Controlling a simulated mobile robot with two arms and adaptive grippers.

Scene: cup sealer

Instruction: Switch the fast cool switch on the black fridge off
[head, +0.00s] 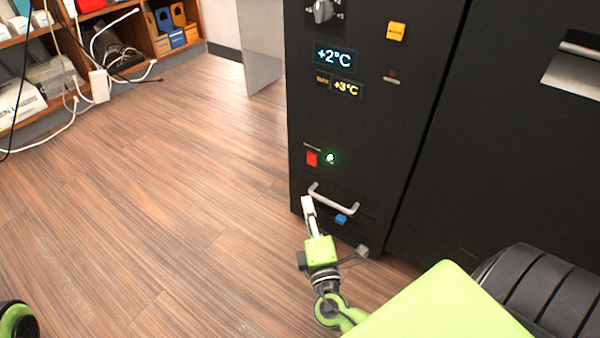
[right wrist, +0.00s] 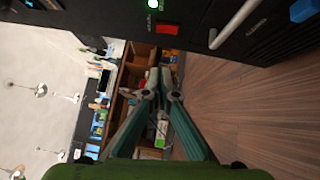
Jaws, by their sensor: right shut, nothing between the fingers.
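The black fridge (head: 370,120) has a control panel on its front. A red switch (head: 311,158) sits low on the panel, beside a lit green light (head: 330,157); the labels are too small to read, so I cannot tell which control is the fast cool one. The red switch (right wrist: 140,28) and green light (right wrist: 153,4) also show at the top of the right wrist view. My right gripper (head: 307,203) is shut and empty, below the red switch near the left end of the handle. Its closed fingers (right wrist: 163,85) show in the right wrist view. My left gripper is not in view.
A metal handle (head: 334,199) and a blue part (head: 341,219) sit below the switch. Higher up are a knob (head: 323,11), two displays and a yellow button (head: 395,31). Shelves with cables stand at the far left. The wooden floor (head: 150,200) left of the fridge is clear.

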